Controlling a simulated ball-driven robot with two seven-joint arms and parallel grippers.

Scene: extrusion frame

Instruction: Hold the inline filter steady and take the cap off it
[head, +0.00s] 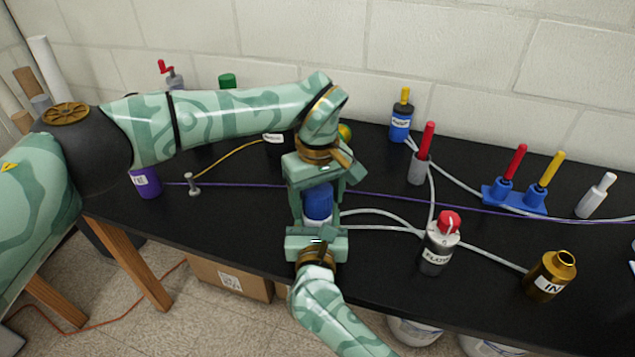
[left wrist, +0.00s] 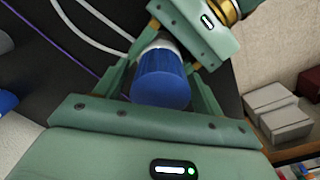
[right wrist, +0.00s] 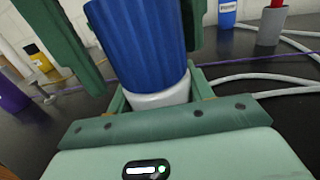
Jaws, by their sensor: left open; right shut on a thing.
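The inline filter stands upright at the table's front edge, with a ribbed blue cap (head: 318,201) on a white body (right wrist: 160,97). The blue cap also shows in the left wrist view (left wrist: 161,82). My right gripper (head: 317,228) is shut on the white body, low down. My left gripper (head: 318,192) is open, with one finger on each side of the blue cap. In the right wrist view the cap still sits on the body. In the head view the grippers hide most of the body.
White tubes run right from the filter to a bottle labelled FLOW (head: 439,245) and a brass IN bottle (head: 551,276). A purple cord crosses the table behind. A purple container (head: 145,182) stands left. A blue block (head: 514,199) with red and yellow handles stands right.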

